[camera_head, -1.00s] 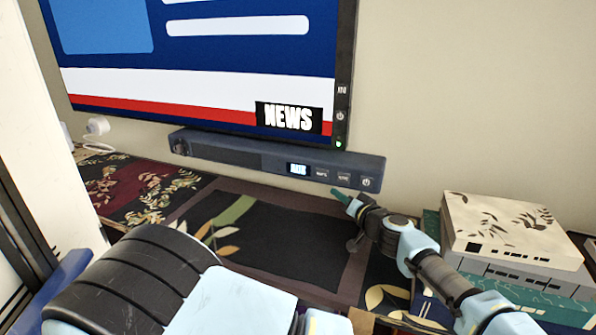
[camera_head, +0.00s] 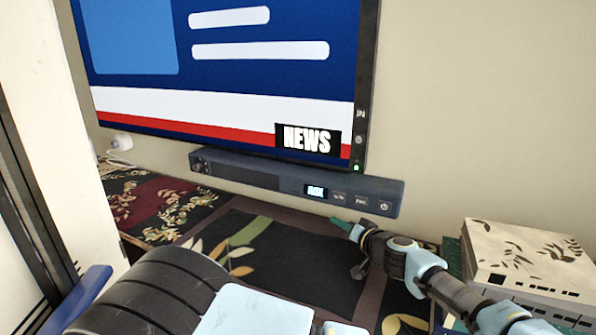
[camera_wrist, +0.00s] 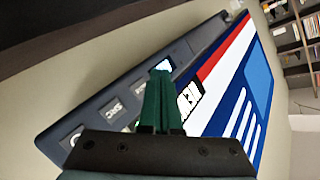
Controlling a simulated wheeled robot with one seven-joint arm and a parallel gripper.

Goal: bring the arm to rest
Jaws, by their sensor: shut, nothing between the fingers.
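My gripper (camera_head: 342,225) has green fingers and is shut with nothing between them. In the head view it is in front of and just below the dark blue soundbar (camera_head: 285,182), near its button end. In the wrist view the closed fingertips (camera_wrist: 161,82) overlap the soundbar (camera_wrist: 98,97) and its lit display. I cannot tell from the pictures whether they touch it. My arm reaches in from the lower right.
A television (camera_head: 235,85) showing a news screen hangs above the soundbar. Patterned dark cloth (camera_head: 290,258) covers the surface below. Boxes (camera_head: 525,255) are stacked at the right, close to my arm. A white panel (camera_head: 60,130) stands at the left.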

